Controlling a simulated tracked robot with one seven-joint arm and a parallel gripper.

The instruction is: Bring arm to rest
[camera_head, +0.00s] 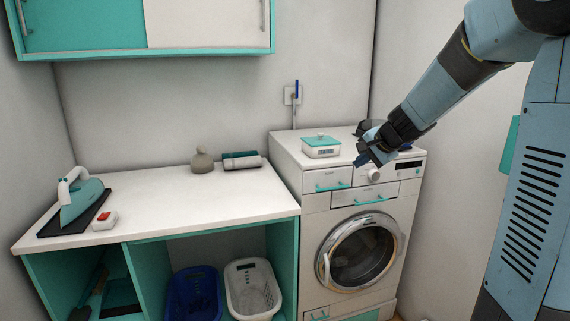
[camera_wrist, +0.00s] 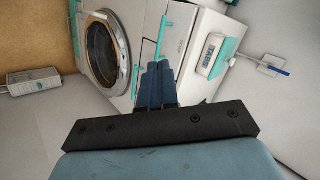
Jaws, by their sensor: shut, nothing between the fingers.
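My arm reaches in from the upper right in the head view. My gripper (camera_head: 360,161) hangs in front of the washing machine's upper front edge, near its control knob. In the wrist view the blue fingers of my gripper (camera_wrist: 158,66) are together, with nothing seen between them. The washing machine (camera_head: 311,226) stands on the right, and it also shows tilted in the wrist view (camera_wrist: 134,28). From these frames I cannot tell whether the fingers touch the machine.
A blue basket (camera_head: 193,295) and a white basket (camera_head: 253,290) stand below. A cabinet (camera_head: 85,27) hangs above.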

